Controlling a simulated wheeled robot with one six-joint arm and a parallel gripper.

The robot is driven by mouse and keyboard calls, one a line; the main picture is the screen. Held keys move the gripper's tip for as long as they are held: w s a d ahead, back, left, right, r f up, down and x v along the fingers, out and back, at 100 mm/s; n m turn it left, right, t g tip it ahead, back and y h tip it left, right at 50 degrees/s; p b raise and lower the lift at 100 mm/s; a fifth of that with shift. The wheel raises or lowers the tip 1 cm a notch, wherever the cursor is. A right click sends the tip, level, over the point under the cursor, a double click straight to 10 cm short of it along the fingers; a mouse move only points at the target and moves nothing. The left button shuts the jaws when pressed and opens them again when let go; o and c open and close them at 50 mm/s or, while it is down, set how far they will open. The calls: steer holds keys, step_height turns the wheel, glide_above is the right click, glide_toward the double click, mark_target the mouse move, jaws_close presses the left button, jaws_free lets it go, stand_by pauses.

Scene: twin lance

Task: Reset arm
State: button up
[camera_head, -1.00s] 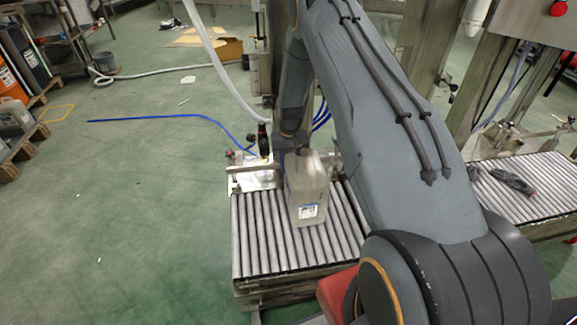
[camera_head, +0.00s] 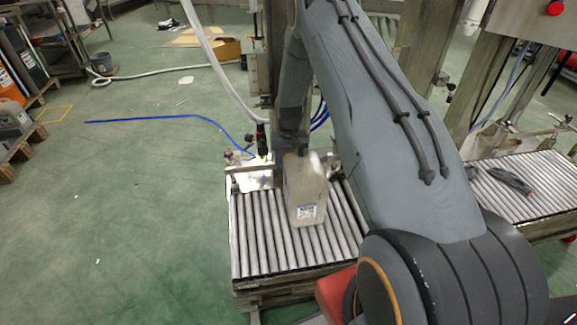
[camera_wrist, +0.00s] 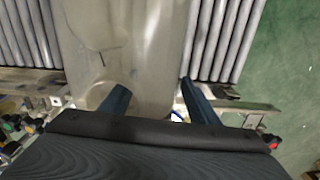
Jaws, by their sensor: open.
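My gripper (camera_wrist: 150,100) is open in the wrist view. Its two dark blue fingers stand apart, close to a translucent, pale canister (camera_wrist: 120,45) that fills the top middle. The left finger overlaps the canister near its handle opening, and the right finger is beside its right edge. I cannot tell whether either finger touches it. In the head view the canister (camera_head: 305,198) stands upright on a roller conveyor (camera_head: 262,235), with a small label on its front. My arm reaches down behind it, and the fingers are hidden there.
A second roller conveyor (camera_head: 525,195) at the right carries a dark object (camera_head: 512,180). A hanging hose with a black nozzle (camera_head: 262,140) is just left of my arm. A blue hose (camera_head: 160,119) lies on the floor. The green floor at the left is mostly clear.

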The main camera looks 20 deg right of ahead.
mark_target(289, 157)
step_height(289, 157, up, 7)
steer(key=shift+r+b, duration=0.3)
steer(key=shift+r, duration=0.2)
steer(key=s+a+r+n+p, duration=0.1)
steer(key=s+a+r, duration=0.2)
steer(key=s+r, duration=0.45)
steer(key=s+a+r+n+p, duration=0.1)
steer(key=s+a+r, duration=0.2)
steer(key=s+r, duration=0.45)
steer(key=s+a+r+p, duration=0.1)
steer(key=s+r, duration=0.3)
steer(key=s, duration=0.5)
steer(key=s+a+r+n, duration=0.1)
steer(key=s+a+r, duration=0.2)
steer(key=s, duration=0.7)
step_height(289, 157, up, 2)
steer(key=shift+s+a+r+p, duration=0.1)
steer(key=shift+s+a+p, duration=0.05)
steer(key=shift+a+p, duration=0.25)
